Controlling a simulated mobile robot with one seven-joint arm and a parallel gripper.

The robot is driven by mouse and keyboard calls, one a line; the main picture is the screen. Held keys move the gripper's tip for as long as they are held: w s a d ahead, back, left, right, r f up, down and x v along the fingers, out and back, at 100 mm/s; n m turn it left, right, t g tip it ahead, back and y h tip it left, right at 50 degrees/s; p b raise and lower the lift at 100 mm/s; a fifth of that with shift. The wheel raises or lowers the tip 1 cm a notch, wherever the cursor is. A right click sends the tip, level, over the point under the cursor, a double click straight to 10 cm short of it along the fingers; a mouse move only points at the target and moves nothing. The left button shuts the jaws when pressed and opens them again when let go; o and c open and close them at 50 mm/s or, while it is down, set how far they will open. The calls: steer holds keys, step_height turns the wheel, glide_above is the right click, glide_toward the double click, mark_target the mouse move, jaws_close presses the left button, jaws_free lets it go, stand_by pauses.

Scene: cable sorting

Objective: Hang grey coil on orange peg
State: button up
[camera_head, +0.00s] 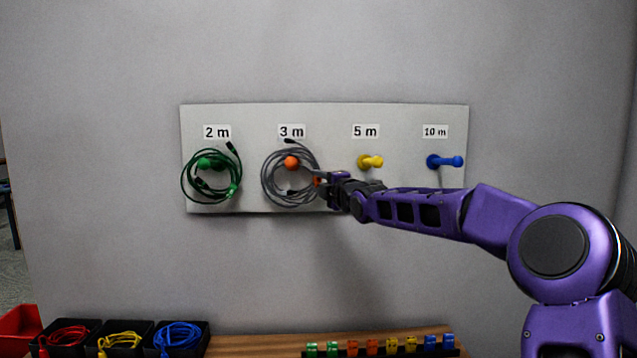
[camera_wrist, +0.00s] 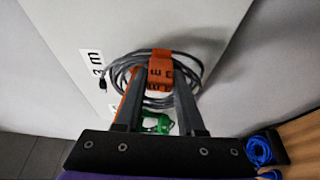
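The grey coil (camera_head: 269,185) is at the orange peg (camera_head: 291,162) under the "3 m" label. The peg's round head shows inside the coil's loop, near its top. My gripper (camera_head: 318,178) is at the coil's right side. In the wrist view the grey coil (camera_wrist: 196,72) loops beyond my gripper (camera_wrist: 161,85), and its orange tag marked "3 m" (camera_wrist: 161,58) sits between the fingertips, which appear closed on it. The left finger partly hides an orange part there. I cannot tell whether the coil's weight rests on the peg.
A green coil (camera_head: 184,184) hangs on the green peg (camera_head: 207,163) to the left. The yellow peg (camera_head: 370,161) and blue peg (camera_head: 445,161) are bare. Below, black bins hold red (camera_head: 68,337), yellow (camera_head: 120,340) and blue (camera_head: 178,336) coils. Several coloured clips stand on the wooden table (camera_head: 255,347).

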steer(key=o, duration=0.5)
steer(key=shift+d+f, duration=0.1)
